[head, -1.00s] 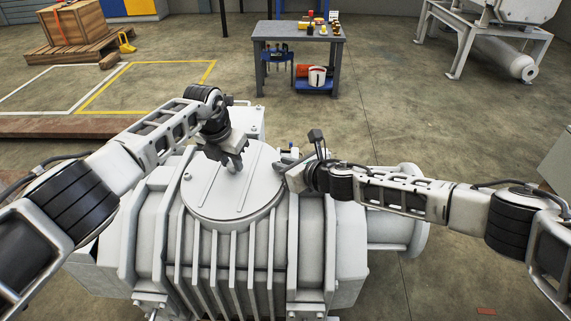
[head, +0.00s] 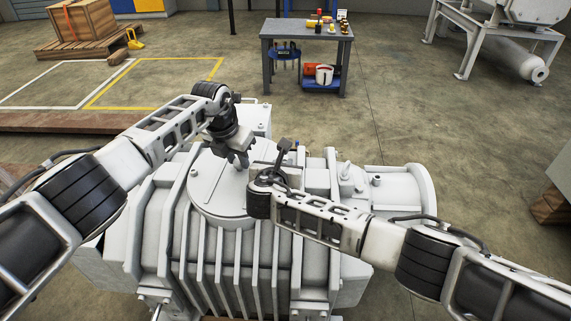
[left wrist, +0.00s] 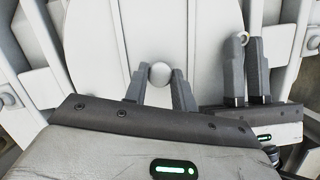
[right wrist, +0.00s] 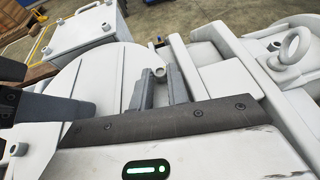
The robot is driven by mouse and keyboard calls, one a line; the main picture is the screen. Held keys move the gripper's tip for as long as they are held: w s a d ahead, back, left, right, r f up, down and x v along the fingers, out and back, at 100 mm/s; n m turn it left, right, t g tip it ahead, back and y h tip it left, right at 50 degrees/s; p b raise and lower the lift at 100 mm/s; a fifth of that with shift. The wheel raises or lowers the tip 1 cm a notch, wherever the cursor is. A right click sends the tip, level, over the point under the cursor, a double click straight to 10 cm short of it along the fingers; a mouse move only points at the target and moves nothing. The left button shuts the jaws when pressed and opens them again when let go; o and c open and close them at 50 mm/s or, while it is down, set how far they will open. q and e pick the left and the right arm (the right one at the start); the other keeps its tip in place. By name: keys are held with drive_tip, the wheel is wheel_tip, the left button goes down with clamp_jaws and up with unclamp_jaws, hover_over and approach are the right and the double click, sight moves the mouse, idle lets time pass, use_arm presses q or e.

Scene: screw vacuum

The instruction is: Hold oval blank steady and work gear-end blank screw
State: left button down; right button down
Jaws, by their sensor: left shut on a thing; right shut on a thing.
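The oval blank (head: 208,190) is a pale grey oval cover lying on top of the ribbed pump housing. My left gripper (head: 240,163) comes down over it. In the left wrist view its fingers close on a round pale knob (left wrist: 160,73) on the blank. My right gripper (right wrist: 160,82) is low beside the blank's edge. In the right wrist view its fingers are shut on a small pale round piece (right wrist: 160,72), apparently the gear-end blank screw. In the head view my right wrist hides most of this grip. The right gripper (left wrist: 247,70) also shows close beside the left in the left wrist view.
The ribbed housing (head: 225,265) has raised ribs and bolts around the blank. A lifting ring (right wrist: 292,46) stands to the right in the right wrist view. A tool table (head: 306,34) stands behind, with open floor between.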

drive_tip(key=shift+w+a+r+m+g+h, duration=0.15)
drive_tip(key=shift+a+m+g+h, duration=0.1)
drive_tip(key=shift+m+h, duration=0.45)
drive_tip(key=shift+w+a+f+m+g+h, duration=0.1)
drive_tip(key=shift+m+g+h, duration=0.15)
drive_tip(key=shift+m+h, duration=0.45)
drive_tip(key=shift+h, duration=0.3)
drive_tip(key=shift+s+m, duration=0.1)
drive_tip(key=shift+m, duration=0.2)
drive_tip(key=c, duration=1.3)
unclamp_jaws()
drive_tip(key=shift+c, duration=0.2)
drive_tip(key=v, duration=1.2)
drive_tip(key=shift+a+r, duration=0.15)
drive_tip(key=shift+a, duration=0.05)
